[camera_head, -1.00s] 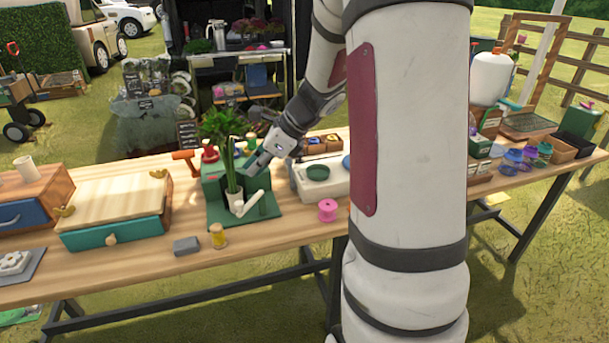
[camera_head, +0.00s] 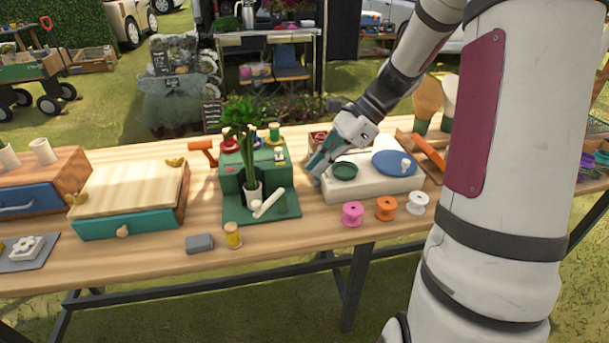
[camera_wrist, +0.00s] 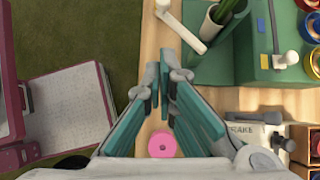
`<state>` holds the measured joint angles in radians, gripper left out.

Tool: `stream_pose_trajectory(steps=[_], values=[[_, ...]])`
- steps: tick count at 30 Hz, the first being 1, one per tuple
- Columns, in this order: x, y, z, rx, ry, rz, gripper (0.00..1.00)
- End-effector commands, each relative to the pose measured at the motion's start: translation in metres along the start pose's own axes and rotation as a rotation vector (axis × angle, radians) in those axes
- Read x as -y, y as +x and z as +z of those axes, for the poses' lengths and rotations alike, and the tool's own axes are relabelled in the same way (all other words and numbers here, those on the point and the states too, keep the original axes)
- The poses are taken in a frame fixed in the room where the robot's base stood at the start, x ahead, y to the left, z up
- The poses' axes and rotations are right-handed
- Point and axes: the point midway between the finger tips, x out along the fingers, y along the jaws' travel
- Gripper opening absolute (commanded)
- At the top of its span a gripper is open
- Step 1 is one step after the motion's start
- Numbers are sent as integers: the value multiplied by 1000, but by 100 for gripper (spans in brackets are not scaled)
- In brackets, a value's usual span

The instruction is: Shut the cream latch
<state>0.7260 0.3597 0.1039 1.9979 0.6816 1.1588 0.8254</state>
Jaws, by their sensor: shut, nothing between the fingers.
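A cream-white lever (camera_head: 268,203), which looks like the latch, lies slanted on the green base (camera_head: 290,207) in front of a potted plant (camera_head: 252,190). In the wrist view the lever (camera_wrist: 181,28) shows at the top, beyond my fingertips and apart from them. My gripper (camera_head: 317,174) is shut and empty, right of the green base, beside the left end of a white box (camera_head: 375,184). In the wrist view my fingertips (camera_wrist: 160,72) are over the table edge.
Pink (camera_head: 352,213), orange (camera_head: 386,207) and white (camera_head: 418,202) spools stand along the front edge. A yellow spool (camera_head: 233,235) and grey block (camera_head: 199,244) are at front left. A wooden-lidded teal box (camera_head: 125,222) stands left.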

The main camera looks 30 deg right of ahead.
Motion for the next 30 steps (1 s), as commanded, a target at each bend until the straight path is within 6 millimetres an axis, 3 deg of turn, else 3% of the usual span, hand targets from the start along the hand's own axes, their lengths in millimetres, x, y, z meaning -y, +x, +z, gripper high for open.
stream_pose_trajectory(steps=[14,15,21,30], values=[[-1,92,0,1,1,4,0],[0,96,6,1,-2,3,0],[0,112,21,-1,-1,0,0],[0,118,26,-1,1,-1,0]])
